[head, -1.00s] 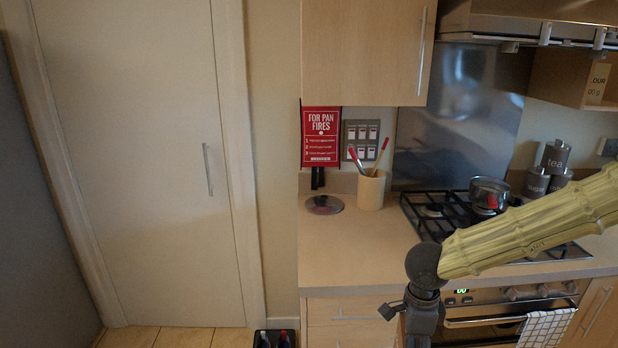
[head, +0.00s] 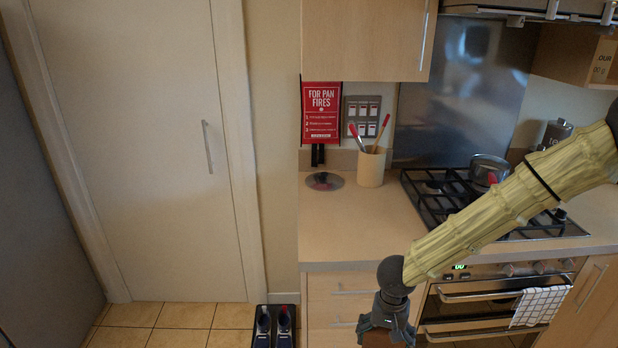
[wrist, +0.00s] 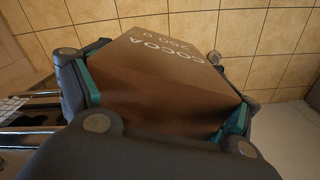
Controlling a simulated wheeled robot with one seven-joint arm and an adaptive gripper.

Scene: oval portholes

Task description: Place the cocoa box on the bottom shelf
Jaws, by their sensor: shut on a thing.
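The cocoa box is a brown box lettered "COCOA 250 g" and fills the middle of the wrist view (wrist: 165,80). My gripper (head: 388,332) is shut on it, with teal pads on opposite sides of the box. In the head view my gripper hangs low in front of the counter drawers, and only a brown bit of the box (head: 376,341) shows at the bottom edge. I cannot tell whether this is the bottom shelf.
The counter (head: 350,235) has a clear front stretch. A utensil pot (head: 370,168), glass lid (head: 323,181) and hob with a pan (head: 489,170) stand farther back. The oven (head: 470,310) is right of my gripper. A tray with bottles (head: 275,325) stands on the tiled floor.

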